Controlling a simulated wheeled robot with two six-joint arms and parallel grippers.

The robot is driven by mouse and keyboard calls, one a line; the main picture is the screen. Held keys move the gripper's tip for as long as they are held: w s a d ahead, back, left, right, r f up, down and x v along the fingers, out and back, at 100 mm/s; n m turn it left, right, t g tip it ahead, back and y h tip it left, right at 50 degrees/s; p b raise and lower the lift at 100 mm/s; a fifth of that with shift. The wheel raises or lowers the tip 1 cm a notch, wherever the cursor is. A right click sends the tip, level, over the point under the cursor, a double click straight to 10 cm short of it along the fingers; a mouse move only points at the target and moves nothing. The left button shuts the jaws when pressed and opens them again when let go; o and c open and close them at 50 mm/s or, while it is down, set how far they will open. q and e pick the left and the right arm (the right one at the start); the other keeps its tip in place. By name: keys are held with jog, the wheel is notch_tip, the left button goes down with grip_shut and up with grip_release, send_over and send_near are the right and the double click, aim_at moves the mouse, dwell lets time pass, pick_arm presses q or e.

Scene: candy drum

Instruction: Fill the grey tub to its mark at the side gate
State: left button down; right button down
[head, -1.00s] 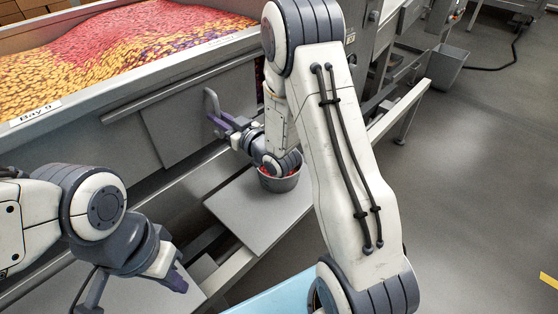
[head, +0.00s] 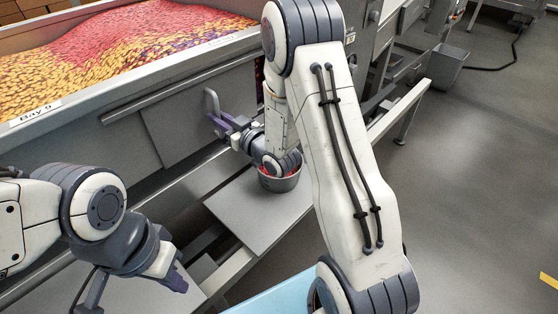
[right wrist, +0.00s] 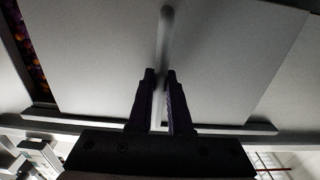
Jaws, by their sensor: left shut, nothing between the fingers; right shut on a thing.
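The grey tub (head: 281,184) stands upright on a grey shelf (head: 240,215) below the bin, partly hidden by my right wrist. Red candy shows inside it; its mark cannot be seen. My right gripper (head: 218,124) is shut on the upright handle (head: 212,101) of the side gate, a flat grey panel. In the right wrist view, the handle (right wrist: 166,35) runs between the fingers (right wrist: 161,75) in front of the gate (right wrist: 100,55). A strip of candy shows at the panel's left edge. My left gripper (head: 177,281) is shut and empty at lower left.
The large bin (head: 85,112), labelled Bay 9, holds red, yellow and purple candy (head: 120,55). A grey rail runs along its front below the gate. Another grey container (head: 447,72) stands at upper right. The floor at right is clear apart from a dark cable.

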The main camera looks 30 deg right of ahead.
aim_at(236, 98)
jog(key=w+d, duration=0.1)
jog(key=d, duration=0.4)
jog(key=w+d, duration=0.1)
jog(key=d, duration=0.1)
jog(key=shift+w+d, duration=0.3)
jog(key=shift+w, duration=0.05)
jog(key=shift+w+d+r, duration=0.1)
jog(key=shift+d, duration=0.35)
jog(key=s+a+b, duration=0.1)
jog(key=s+a, duration=0.1)
jog(key=a, duration=0.5)
jog(key=shift+s+a, duration=0.35)
jog(key=shift+d, duration=0.1)
dwell(0.3)
